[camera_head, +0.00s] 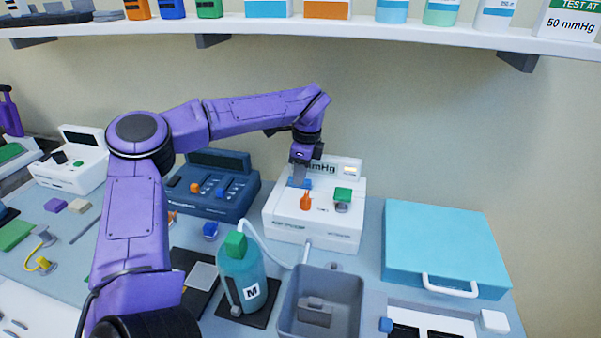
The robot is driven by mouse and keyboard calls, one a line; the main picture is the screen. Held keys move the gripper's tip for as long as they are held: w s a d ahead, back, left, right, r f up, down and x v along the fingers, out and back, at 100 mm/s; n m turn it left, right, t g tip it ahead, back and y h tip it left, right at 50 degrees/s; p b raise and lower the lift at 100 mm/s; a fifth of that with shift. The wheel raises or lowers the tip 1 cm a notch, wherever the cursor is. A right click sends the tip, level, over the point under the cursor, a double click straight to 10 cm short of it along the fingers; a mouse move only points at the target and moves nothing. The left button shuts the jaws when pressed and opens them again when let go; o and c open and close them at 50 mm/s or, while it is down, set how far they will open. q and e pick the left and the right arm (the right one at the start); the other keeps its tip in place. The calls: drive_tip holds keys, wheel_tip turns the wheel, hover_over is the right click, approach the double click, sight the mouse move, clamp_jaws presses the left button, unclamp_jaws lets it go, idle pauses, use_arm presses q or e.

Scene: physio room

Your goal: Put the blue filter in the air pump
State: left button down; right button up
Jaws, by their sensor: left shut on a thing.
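The white air pump (312,230) stands on the bench near the middle, with a display at its back marked "mmHg", partly hidden by my arm. An orange knob (306,201) and a green block on a grey fitting (342,197) are on its top. My left gripper (303,169) points down over the left back of the pump's top. It is shut on the small blue filter (299,183), which is at the pump's top. I cannot tell whether the filter sits in the pump or just above it. My right gripper is not in view.
A teal bottle (241,277) with a green cap and a grey bin (321,293) stand in front of the pump. A dark blue console (213,189) is to its left, and a light blue case (445,242) to its right. A shelf (400,33) runs above.

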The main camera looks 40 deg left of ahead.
use_arm(q)
drive_tip(key=shift+f+b, duration=0.35)
drive_tip(key=shift+b, duration=0.05)
idle(0.5)
drive_tip(key=shift+c, duration=2.4)
unclamp_jaws()
drive_tip(key=shift+r, duration=0.2)
drive_tip(key=shift+r+p, duration=2.05)
drive_tip(key=shift+r, duration=1.35)
drive_tip(key=shift+f, duration=0.1)
